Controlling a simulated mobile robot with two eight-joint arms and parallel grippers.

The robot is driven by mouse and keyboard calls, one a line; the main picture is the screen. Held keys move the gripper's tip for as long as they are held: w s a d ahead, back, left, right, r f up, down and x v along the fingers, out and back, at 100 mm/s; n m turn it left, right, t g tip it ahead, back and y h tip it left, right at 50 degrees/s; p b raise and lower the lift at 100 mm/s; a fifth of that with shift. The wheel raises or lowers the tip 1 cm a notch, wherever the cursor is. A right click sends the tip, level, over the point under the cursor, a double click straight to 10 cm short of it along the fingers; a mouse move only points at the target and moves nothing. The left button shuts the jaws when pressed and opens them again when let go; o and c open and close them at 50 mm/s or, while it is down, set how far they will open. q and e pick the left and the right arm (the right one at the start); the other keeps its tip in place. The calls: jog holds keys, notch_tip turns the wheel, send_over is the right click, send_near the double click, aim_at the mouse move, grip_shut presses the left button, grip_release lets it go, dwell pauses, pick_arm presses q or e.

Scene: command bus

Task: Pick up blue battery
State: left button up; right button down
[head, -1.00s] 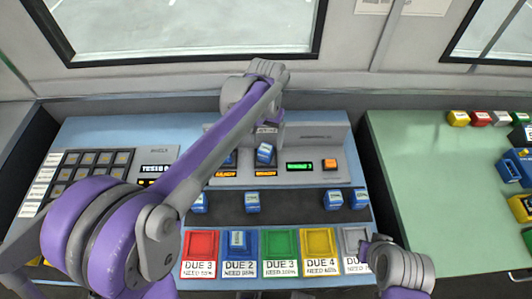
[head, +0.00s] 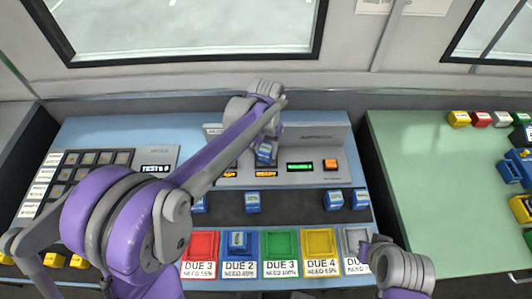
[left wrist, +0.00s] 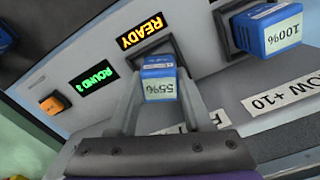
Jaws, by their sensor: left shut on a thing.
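A blue battery with a white "55%" label shows in the left wrist view (left wrist: 159,79), between my left gripper's fingers (left wrist: 158,100). My left gripper is shut on it, in front of a dark slot under a lit READY sign. In the head view this battery (head: 265,152) is at the console, with my left gripper (head: 268,142) partly hidden behind my arm. Another blue battery, labelled "100%" (left wrist: 270,30), sits at a neighbouring slot in the left wrist view. Part of my right arm shows at lower right, but its gripper jaws do not.
Several more blue batteries stand on the dark strip (head: 290,207) before the console. Coloured trays line the front, and the blue tray (head: 228,261) holds a blue battery. A green table (head: 430,190) at right has batteries along its far and right sides.

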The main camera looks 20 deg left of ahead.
pick_arm(q)
grip_shut()
jog(key=shift+r, duration=0.15)
